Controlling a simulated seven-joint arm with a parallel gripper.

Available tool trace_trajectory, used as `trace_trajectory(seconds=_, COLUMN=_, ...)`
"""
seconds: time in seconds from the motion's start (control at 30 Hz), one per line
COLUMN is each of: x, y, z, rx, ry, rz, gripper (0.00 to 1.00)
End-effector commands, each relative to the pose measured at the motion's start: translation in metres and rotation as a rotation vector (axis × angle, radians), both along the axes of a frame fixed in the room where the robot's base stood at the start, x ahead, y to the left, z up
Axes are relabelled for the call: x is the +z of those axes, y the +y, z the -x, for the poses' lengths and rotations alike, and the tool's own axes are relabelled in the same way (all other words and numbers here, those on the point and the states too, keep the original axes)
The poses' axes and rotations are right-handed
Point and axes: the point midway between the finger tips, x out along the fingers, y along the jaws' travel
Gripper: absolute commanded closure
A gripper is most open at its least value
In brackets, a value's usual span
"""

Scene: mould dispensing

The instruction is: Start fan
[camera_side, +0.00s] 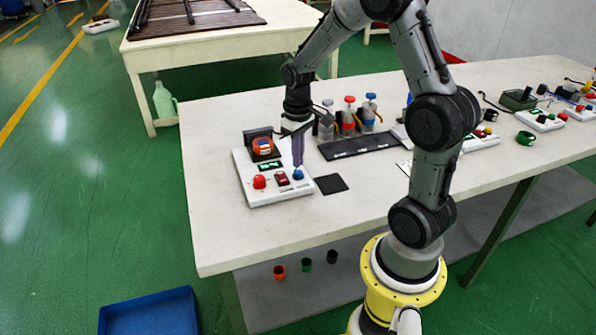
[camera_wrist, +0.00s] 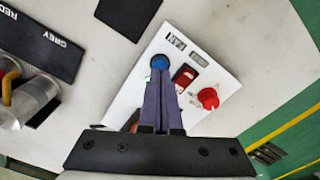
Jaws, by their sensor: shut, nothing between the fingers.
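A white control box (camera_side: 245,186) sits on the table at the left. It carries a blue knob (camera_side: 298,174), a red rocker switch (camera_side: 281,179) and a round red button (camera_side: 259,181).
An orange round item (camera_side: 263,145) sits at the back of the box. A black square mat (camera_side: 331,184) lies right of it. The table's front is clear.

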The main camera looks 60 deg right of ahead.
Motion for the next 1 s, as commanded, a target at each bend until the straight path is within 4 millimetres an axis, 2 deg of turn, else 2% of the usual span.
trace_trajectory(seconds=1.0, x=0.074, y=0.000, z=0.000, rx=0.000, ry=-0.001, rz=0.000, gripper=1.00)
